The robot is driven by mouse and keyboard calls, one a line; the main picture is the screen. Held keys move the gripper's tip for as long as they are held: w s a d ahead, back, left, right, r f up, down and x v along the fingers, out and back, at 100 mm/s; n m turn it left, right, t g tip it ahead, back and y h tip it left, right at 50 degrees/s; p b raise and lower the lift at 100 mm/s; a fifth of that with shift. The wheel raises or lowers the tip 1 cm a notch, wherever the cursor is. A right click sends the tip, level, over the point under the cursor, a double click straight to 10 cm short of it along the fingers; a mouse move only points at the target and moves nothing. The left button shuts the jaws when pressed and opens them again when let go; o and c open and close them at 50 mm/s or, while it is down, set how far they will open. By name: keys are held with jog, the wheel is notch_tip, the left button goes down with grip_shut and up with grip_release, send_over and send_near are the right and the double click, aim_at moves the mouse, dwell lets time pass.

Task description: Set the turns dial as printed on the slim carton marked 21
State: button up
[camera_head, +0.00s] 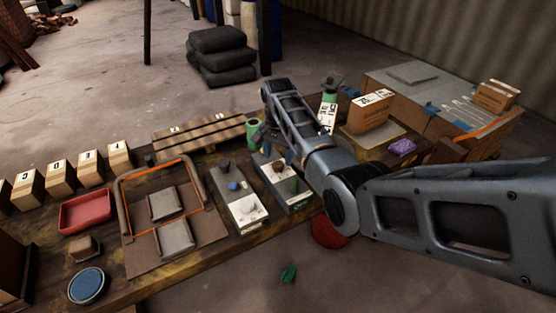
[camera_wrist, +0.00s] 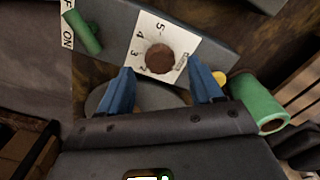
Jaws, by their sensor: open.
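In the head view my gripper (camera_head: 278,152) hangs over the control boxes on the bench. A narrow carton with a white printed face (camera_head: 327,117) stands behind my arm. A wider brown carton (camera_head: 370,112) stands right of it. Their print is too small to read surely.
A green lever (camera_wrist: 82,32) beside an ON/OFF label and a green cylinder (camera_wrist: 259,102) flank the dial. Another control box (camera_head: 248,212) stands left on the bench. A red tray (camera_head: 87,211), a wire-handled board (camera_head: 126,245) and several labelled boxes are further left.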

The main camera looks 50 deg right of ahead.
aim_at(278, 164)
notch_tip(278, 164, up, 5)
jog(key=shift+f, duration=0.1)
dwell(0.7)
